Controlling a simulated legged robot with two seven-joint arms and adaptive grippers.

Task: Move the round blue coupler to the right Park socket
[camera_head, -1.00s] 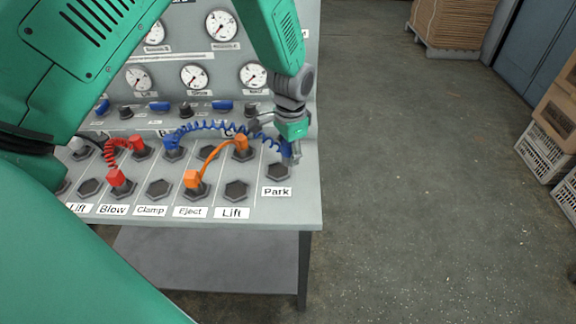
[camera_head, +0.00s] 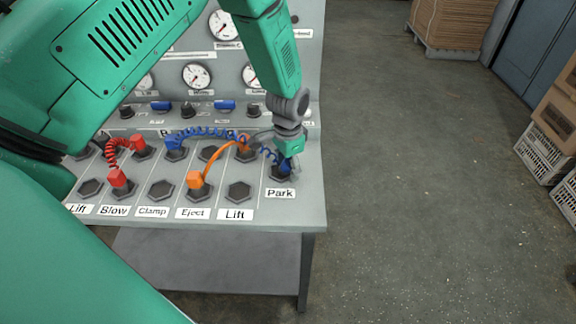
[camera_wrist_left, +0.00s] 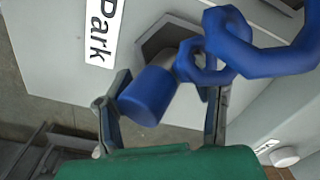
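The round blue coupler (camera_wrist_left: 150,94) is at the Park socket (camera_wrist_left: 163,38) in the left wrist view, its inner end against the dark hexagonal opening. How deep it sits is hard to tell. In the head view the coupler (camera_head: 286,167) shows below my left gripper (camera_head: 287,157), over the Park socket (camera_head: 281,176) above its label. My left gripper (camera_wrist_left: 166,95) has its fingers spread on either side of the coupler, with a clear gap at the right finger. The left finger is close to the coupler; contact is unclear. My right gripper is not in view.
A blue coiled hose (camera_head: 215,131) runs to another blue plug (camera_head: 176,144) at the left. An orange hose joins two orange plugs (camera_head: 195,180) and a red hose (camera_head: 122,146) lies further left. The Lift socket (camera_head: 239,191) beside Park is empty. Open floor lies right of the panel.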

